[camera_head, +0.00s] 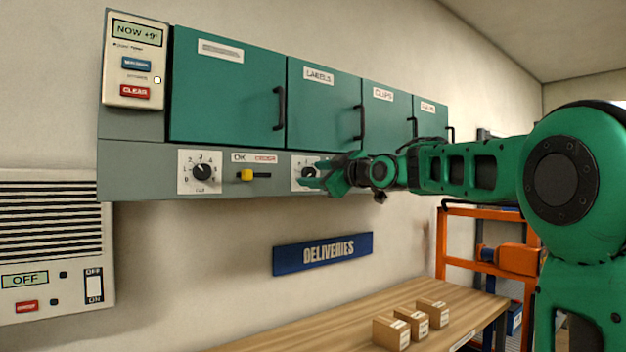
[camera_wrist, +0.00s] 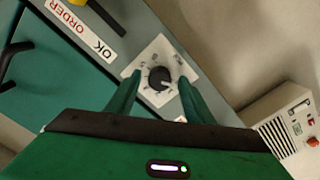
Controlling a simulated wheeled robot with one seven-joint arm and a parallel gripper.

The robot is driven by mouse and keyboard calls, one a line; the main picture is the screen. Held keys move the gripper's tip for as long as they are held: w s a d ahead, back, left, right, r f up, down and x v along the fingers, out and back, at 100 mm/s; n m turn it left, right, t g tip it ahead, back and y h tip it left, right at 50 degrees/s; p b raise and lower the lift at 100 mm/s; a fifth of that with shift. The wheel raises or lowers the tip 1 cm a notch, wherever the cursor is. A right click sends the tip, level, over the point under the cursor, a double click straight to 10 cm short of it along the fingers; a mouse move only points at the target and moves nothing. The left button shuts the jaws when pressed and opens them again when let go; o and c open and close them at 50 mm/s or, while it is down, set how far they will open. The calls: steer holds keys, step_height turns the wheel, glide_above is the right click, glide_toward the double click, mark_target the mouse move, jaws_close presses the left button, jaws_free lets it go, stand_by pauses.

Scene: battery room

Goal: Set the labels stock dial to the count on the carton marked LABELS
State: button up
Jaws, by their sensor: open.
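The labels dial (camera_head: 308,172) is a black round knob on a white numbered plate, on the grey strip below the green door marked LABELS (camera_head: 325,100). My gripper (camera_head: 322,176) is at this dial and partly covers it. In the wrist view the knob (camera_wrist: 160,78) lies between the two open fingers (camera_wrist: 157,95), one on each side. I cannot tell whether they touch it, nor which number it points to. Three small cardboard cartons (camera_head: 391,335) (camera_head: 412,324) (camera_head: 432,313) stand on the wooden bench. Their markings are too small to read.
A similar dial (camera_head: 201,171) and a yellow slider (camera_head: 247,175) sit further left on the strip. An OK/ORDER label (camera_wrist: 85,28) lies beside the dial in the wrist view. A control panel (camera_head: 136,62) hangs upper left.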

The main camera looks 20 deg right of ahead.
steer(key=c, duration=1.1)
steer(key=shift+o, duration=0.2)
steer(key=m, duration=0.3)
steer(key=shift+m, duration=2.3)
steer(key=shift+f, duration=0.1)
steer(key=o, duration=1.1)
steer(key=shift+c, duration=0.2)
